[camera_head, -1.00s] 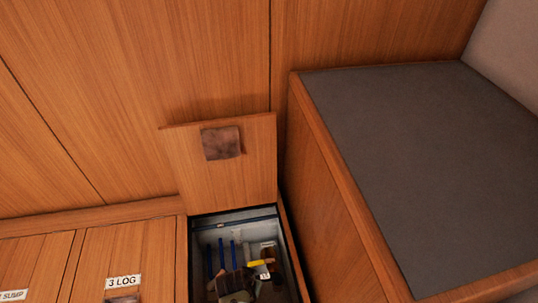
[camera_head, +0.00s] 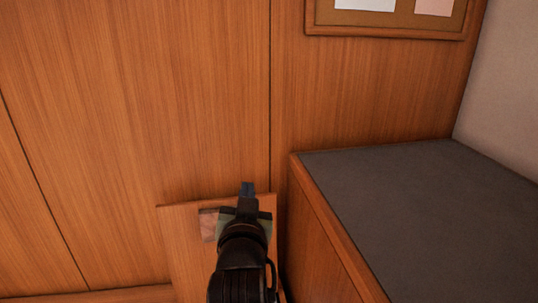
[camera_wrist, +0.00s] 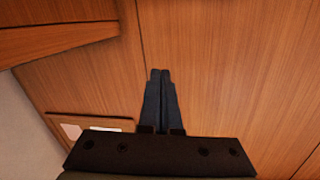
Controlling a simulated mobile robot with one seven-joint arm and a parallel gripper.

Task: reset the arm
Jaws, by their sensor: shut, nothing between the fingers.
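My gripper (camera_head: 248,188) shows at the lower middle of the head view, its fingers together and pointing up the picture toward the wood-panelled wall. It covers part of the raised wooden hatch lid (camera_head: 182,235) and the brownish patch (camera_head: 208,224) on it. In the wrist view my gripper (camera_wrist: 160,75) is shut, with nothing between the fingers and wood panelling (camera_wrist: 225,60) behind it. I cannot tell how far the fingertips are from the panelling.
A box with a dark grey top (camera_head: 420,205) stands at the right. A framed board (camera_head: 390,30) with papers hangs at the upper right; it also shows in the wrist view (camera_wrist: 62,122). A pale wall (camera_head: 505,100) is at far right.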

